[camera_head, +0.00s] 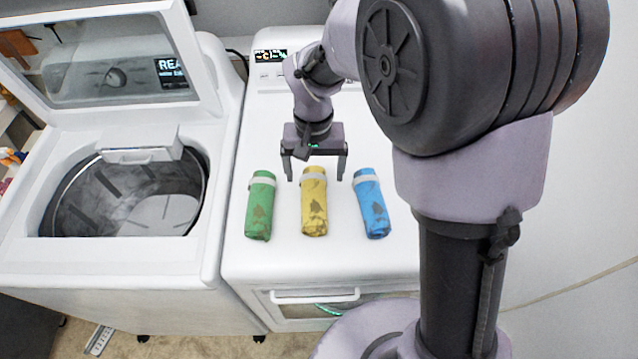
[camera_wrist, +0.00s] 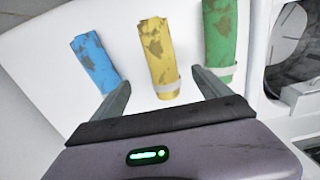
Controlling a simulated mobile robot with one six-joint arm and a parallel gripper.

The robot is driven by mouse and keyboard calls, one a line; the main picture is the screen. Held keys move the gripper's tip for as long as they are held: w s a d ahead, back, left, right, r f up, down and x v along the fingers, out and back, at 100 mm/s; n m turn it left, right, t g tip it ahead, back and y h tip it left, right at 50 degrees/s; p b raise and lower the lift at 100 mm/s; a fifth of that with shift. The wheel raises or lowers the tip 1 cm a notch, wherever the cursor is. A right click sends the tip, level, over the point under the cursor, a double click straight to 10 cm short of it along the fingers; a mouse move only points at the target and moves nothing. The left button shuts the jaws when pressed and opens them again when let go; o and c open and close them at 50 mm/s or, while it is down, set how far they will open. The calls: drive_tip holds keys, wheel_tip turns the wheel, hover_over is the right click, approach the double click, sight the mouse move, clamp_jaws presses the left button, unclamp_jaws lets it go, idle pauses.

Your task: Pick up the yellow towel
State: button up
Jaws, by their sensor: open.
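The yellow towel (camera_head: 314,205) is a rolled towel with a pale band and dark patches. It lies on top of the dryer-like white machine (camera_head: 290,262), between a green rolled towel (camera_head: 260,206) and a blue rolled towel (camera_head: 372,205). My gripper (camera_head: 315,178) is open and empty, with its fingers on either side of the yellow towel's far end in the head view. In the wrist view, the yellow towel (camera_wrist: 158,52) shows between and ahead of the fingertips (camera_wrist: 160,78). I cannot tell how high the fingers are above the surface.
The green towel (camera_wrist: 219,38) is close to one finger in the wrist view, and the blue towel (camera_wrist: 94,60) is near the other. An open top-load washer (camera_head: 215,255) with a raised lid stands to the left. The white top in front of the towels is clear.

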sight(313, 194)
drive_tip(key=f+b, duration=0.1)
drive_tip(key=f, duration=0.3)
drive_tip(key=f+b, duration=0.1)
drive_tip(key=f, duration=0.2)
drive_tip(key=f+b, duration=0.1)
drive_tip(key=f, duration=0.3)
drive_tip(key=shift+a+f, duration=0.25)
drive_tip(key=shift+f, duration=0.1)
drive_tip(key=shift+r, duration=0.1)
drive_tip(key=shift+c, duration=0.2)
drive_tip(key=c, duration=1.6)
wheel_tip(313, 194, up, 10)
drive_tip(key=p, duration=0.3)
